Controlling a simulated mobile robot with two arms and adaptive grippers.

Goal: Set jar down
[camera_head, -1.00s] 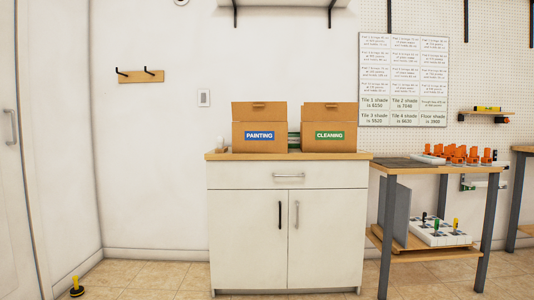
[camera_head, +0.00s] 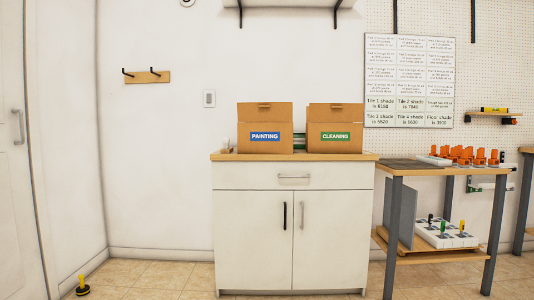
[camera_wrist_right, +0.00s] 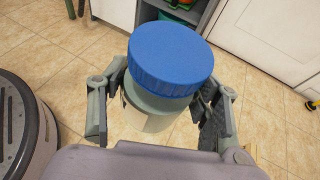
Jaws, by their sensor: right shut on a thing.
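The jar (camera_wrist_right: 170,58) has a wide blue screw lid and a pale, partly see-through body. It fills the middle of the right wrist view. My right gripper (camera_wrist_right: 163,100) has its two fingers on either side of the jar's body below the lid and is shut on it. The jar is held over the tiled floor; its underside is hidden. Neither gripper nor the jar shows in the head view.
A white cabinet (camera_head: 250,230) has a wooden top (camera_head: 222,156) with PAINTING (camera_head: 265,118) and CLEANING (camera_head: 335,118) boxes on it. A workbench (camera_head: 397,172) with orange items stands at right. A yellow-handled thing (camera_head: 83,288) stands on the floor at left.

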